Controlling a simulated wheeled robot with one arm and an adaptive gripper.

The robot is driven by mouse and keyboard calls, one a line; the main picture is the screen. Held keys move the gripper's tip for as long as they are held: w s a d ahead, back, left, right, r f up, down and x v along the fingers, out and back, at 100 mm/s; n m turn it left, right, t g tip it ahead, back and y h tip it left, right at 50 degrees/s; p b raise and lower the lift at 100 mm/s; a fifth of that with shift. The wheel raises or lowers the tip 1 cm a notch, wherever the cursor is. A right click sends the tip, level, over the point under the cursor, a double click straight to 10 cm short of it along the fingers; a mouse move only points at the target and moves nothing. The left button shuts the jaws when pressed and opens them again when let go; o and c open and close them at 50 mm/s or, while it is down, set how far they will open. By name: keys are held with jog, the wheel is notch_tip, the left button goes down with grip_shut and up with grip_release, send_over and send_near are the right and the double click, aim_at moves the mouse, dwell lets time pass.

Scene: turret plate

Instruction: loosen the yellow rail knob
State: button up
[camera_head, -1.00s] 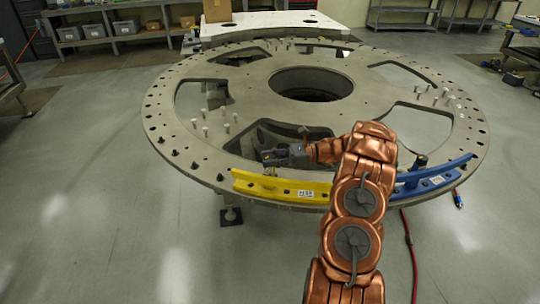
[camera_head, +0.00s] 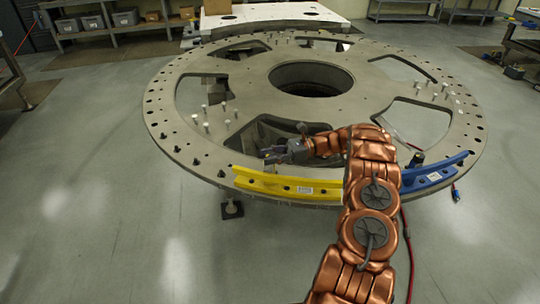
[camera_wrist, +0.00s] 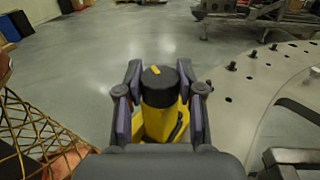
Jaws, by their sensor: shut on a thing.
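The yellow rail (camera_head: 285,186) lies along the near rim of the round grey turret plate (camera_head: 213,160), with a white label on its front face. In the wrist view the knob (camera_wrist: 160,86) has a dark round body with a yellow mark on its top, and the yellow rail (camera_wrist: 158,124) shows under it. My gripper (camera_wrist: 160,88) has one finger on each side of the knob and is shut on it. In the head view my gripper (camera_head: 270,155) is at the left part of the yellow rail, and the knob is too small to make out there.
A blue rail (camera_head: 435,175) lies on the rim to the right, partly behind my arm. Several dark pegs and pale pins stand on the plate. The plate has a large centre hole and several cut-outs.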

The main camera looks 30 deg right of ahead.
aim_at(270, 154)
jog(key=o, duration=1.2)
jog(key=shift+c, duration=0.2)
jog(key=shift+r, duration=0.1)
jog(key=shift+r, duration=4.95)
